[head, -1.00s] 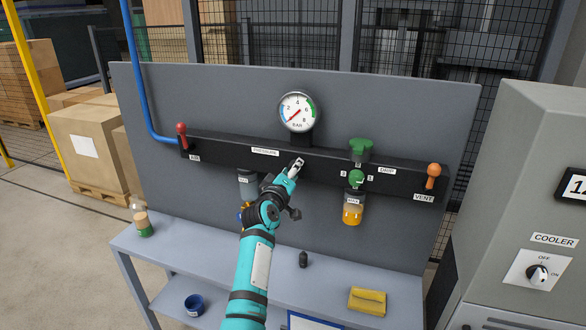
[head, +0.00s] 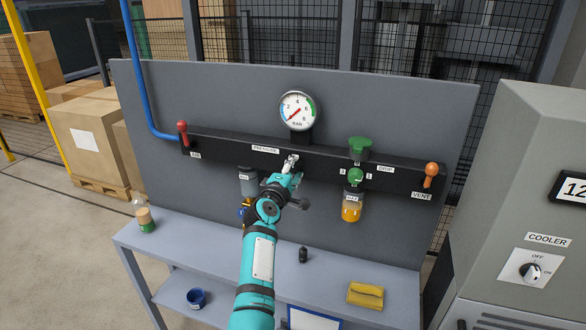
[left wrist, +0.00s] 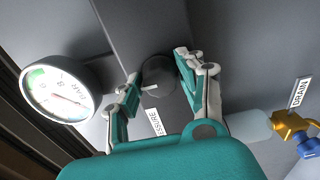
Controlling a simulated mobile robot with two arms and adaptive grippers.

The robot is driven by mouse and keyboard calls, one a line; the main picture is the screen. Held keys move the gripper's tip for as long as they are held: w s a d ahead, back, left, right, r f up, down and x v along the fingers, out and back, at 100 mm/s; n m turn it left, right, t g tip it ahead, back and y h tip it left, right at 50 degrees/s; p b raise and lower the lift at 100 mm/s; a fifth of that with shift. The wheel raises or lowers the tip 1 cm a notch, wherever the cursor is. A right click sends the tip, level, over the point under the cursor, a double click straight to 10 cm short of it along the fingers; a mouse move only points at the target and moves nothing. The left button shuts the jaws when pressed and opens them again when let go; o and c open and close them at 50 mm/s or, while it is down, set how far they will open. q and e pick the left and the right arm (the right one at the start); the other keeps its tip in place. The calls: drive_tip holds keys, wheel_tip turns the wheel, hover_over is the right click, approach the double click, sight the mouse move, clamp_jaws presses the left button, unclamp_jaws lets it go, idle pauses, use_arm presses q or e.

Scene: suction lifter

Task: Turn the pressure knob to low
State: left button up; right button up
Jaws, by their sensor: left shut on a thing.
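The pressure knob (left wrist: 158,74) is a dark round knob on the black manifold bar (head: 223,146). It shows between my left fingertips in the left wrist view, and the gripper hides it in the head view. My left gripper (head: 291,164) is shut on the knob; it also shows in the left wrist view (left wrist: 160,78). The PRESSURE label (head: 265,149) is just left of the gripper. The round gauge (head: 298,110) stands above, its needle pointing to the lower left. The knob's own setting cannot be read. My right gripper is not in view.
A red lever (head: 183,130) is at the bar's left end and an orange vent lever (head: 431,170) at its right. The green drip knob (head: 355,175) is right of my gripper. A yellow cloth (head: 365,295) and a small dark object (head: 303,254) lie on the bench below.

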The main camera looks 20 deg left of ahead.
use_arm(q)
drive_tip(key=shift+f, duration=0.15)
drive_tip(key=o, duration=1)
drive_tip(key=shift+o, duration=0.2)
